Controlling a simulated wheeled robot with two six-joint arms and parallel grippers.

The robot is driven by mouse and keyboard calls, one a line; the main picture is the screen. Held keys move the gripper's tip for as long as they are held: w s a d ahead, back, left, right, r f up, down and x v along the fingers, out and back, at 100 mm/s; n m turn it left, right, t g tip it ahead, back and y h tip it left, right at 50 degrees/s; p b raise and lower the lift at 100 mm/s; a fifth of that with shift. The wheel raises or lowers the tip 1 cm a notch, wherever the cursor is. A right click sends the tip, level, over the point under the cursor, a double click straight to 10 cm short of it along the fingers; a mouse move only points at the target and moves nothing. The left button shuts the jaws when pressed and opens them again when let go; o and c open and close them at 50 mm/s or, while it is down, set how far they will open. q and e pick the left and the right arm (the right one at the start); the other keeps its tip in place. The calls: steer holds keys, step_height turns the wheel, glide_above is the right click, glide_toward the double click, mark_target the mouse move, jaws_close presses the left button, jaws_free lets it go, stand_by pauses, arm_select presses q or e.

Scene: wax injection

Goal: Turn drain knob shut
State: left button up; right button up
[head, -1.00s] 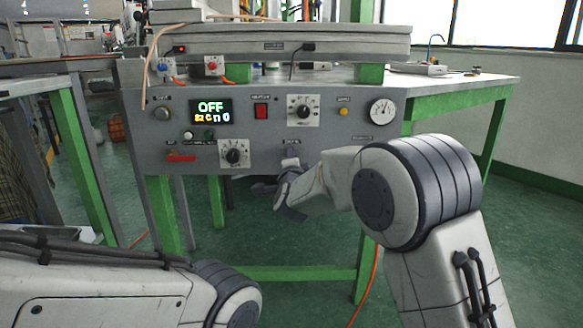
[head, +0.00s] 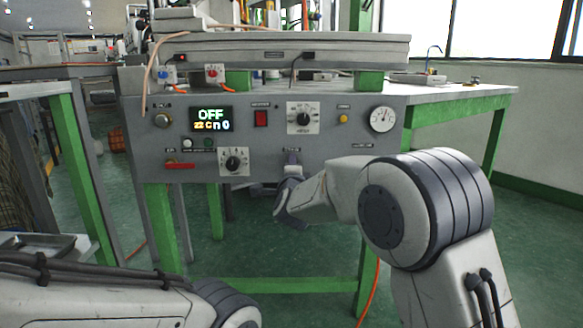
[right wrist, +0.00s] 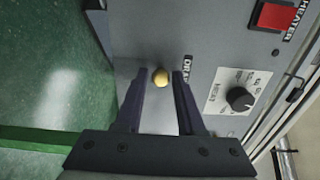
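The drain knob (right wrist: 160,77) is a small round brass-coloured knob on the grey panel, beside a partly covered label starting "DRA" in the right wrist view. My right gripper (right wrist: 158,75) is open, with one dark finger on each side of the knob. Gaps show between the knob and both fingers, and I cannot tell how far the fingertips are from the panel. In the head view my right gripper (head: 291,160) is at the panel's lower edge and hides the knob. My left arm shows at the lower left, but its gripper is out of view.
In the right wrist view, one black dial (right wrist: 240,99) is right of the gripper.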

steer(key=shift+o, duration=0.6)
steer(key=s+p, duration=0.3)
steer(key=s, duration=0.7)
steer(key=shift+s, duration=0.25)
steer(key=shift+d, duration=0.1)
